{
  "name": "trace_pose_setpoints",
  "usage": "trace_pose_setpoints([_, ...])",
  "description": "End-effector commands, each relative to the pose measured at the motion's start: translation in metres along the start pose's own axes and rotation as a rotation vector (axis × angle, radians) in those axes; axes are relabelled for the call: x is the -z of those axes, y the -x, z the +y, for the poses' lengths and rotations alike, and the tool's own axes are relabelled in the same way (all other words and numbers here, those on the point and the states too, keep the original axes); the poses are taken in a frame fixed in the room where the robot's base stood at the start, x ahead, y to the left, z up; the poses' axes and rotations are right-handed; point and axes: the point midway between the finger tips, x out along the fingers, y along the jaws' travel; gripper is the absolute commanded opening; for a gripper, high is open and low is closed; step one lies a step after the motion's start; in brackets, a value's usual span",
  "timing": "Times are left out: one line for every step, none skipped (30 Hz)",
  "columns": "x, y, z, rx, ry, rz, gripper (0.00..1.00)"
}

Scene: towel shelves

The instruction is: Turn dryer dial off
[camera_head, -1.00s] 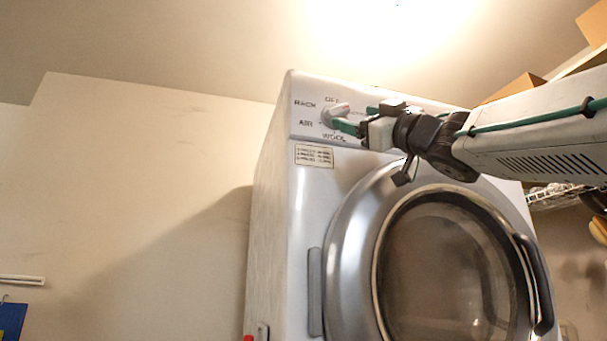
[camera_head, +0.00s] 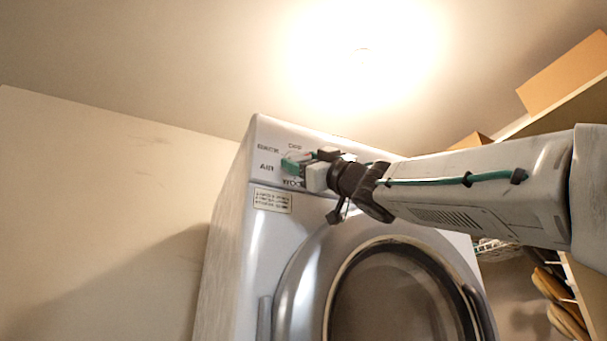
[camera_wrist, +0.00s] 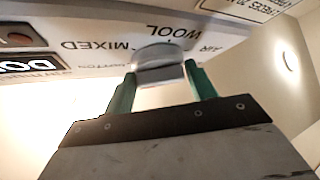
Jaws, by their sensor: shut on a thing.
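The dryer (camera_head: 225,255) is a white front-loader with a dial panel along its top edge. Labels such as RACK, AIR and OFF show around the dial in the head view. In the wrist view the dial (camera_wrist: 158,58) is a pale, rounded knob between the two green fingers, near the WOOL label. My gripper (camera_wrist: 160,75) is shut on the dial, one finger on each side. In the head view my gripper (camera_head: 292,166) reaches the panel from the right and hides most of the dial, so its pointer setting cannot be read.
The round dryer door (camera_head: 300,290) is closed below the panel. Shelves with cardboard boxes (camera_head: 563,75) stand at the right. A wire rack (camera_head: 497,250) shows behind my arm. The wall at the left is bare.

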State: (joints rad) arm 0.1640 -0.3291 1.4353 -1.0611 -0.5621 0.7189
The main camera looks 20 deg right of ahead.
Motion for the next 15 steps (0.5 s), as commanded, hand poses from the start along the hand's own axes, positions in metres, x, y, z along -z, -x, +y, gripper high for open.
trace_pose_setpoints([0.0002, 0.0, 0.0003, 0.002, 0.003, 0.0, 0.33])
trace_pose_setpoints([0.0001, 0.0, 0.0004, 0.005, 0.005, 0.0, 0.33])
trace_pose_setpoints([0.0002, 0.0, 0.0006, 0.009, 0.01, 0.0, 0.33])
trace_pose_setpoints([0.0002, 0.0, 0.0008, 0.013, 0.014, 0.001, 0.33])
trace_pose_setpoints([0.0001, 0.0, 0.001, 0.019, 0.021, 0.0, 0.33])
trace_pose_setpoints([0.0001, -0.0001, 0.0014, 0.028, 0.031, 0.0, 0.33])
trace_pose_setpoints([0.0001, 0.0, 0.0018, 0.036, 0.039, 0.0, 0.33])
trace_pose_setpoints([-0.0003, 0.0, 0.0021, 0.045, 0.049, -0.001, 0.33])
trace_pose_setpoints([-0.0006, -0.0001, 0.0024, 0.06, 0.065, -0.001, 0.33])
trace_pose_setpoints([-0.0006, -0.0001, 0.0027, 0.073, 0.076, -0.001, 0.33])
trace_pose_setpoints([-0.0006, -0.0001, 0.0033, 0.086, 0.091, -0.002, 0.33])
trace_pose_setpoints([-0.0002, -0.0001, 0.0038, 0.106, 0.112, -0.001, 0.33])
trace_pose_setpoints([-0.0002, -0.0001, 0.004, 0.122, 0.127, -0.001, 0.33])
trace_pose_setpoints([-0.0002, -0.0001, 0.0047, 0.138, 0.144, -0.002, 0.33])
trace_pose_setpoints([-0.0005, -0.0004, 0.0051, 0.163, 0.169, -0.002, 0.33])
